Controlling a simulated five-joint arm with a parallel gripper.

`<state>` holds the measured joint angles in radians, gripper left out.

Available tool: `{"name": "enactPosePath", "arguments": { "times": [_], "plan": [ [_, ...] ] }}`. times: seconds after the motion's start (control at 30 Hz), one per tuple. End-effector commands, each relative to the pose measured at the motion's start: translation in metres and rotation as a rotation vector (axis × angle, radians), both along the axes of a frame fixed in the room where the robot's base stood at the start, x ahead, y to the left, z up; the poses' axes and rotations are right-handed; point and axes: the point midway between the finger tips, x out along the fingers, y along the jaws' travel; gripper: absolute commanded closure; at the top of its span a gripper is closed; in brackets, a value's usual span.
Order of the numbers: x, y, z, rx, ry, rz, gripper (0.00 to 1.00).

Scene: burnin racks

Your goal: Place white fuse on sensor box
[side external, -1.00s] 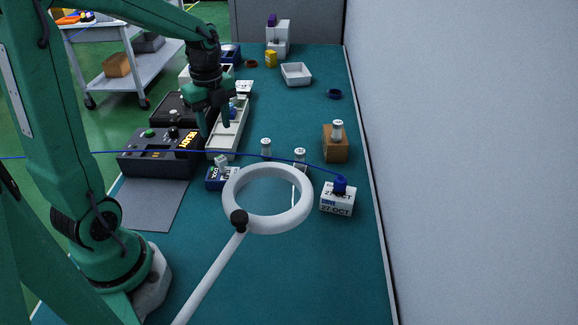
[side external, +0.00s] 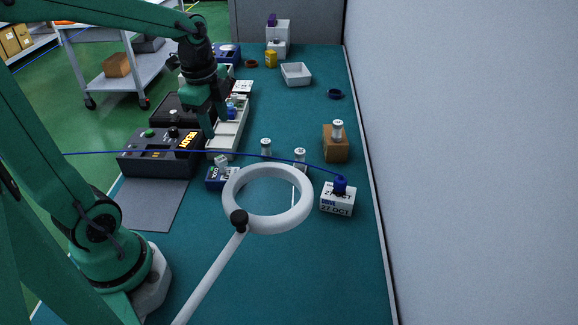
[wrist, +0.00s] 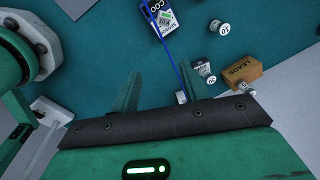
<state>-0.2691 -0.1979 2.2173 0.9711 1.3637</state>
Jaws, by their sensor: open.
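Several small white cylinders with dark-marked tops, fuse-like, stand in the side view: one at the middle of the bench (side external: 266,148), one to its right (side external: 300,158), and one on a brown box (side external: 335,148). I cannot tell which is the white fuse. A blue-and-white box (side external: 222,178) carries a small white piece; a white box (side external: 338,203) marked 27 OCT carries a blue piece.
A dark console (side external: 160,155) lit READY stands left of the long tray (side external: 232,132). A white magnifier ring (side external: 230,195) hangs over the front bench, and a blue cable crosses the view. A white tray (side external: 296,75) sits at the back. The right front bench is clear.

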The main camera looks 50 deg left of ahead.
Motion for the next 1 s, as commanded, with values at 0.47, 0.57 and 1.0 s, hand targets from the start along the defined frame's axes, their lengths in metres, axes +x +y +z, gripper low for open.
{"name": "enactPosePath", "arguments": {
  "times": [0.47,0.57,1.0],
  "plan": [
    [-0.039,-0.051,0.031,-0.138,-0.21,0.559,0.55],
    [-0.048,-0.06,0.035,-0.187,-0.247,0.674,0.55],
    [-0.075,-0.082,0.04,-0.372,-0.331,1.019,0.55]
  ]
}}
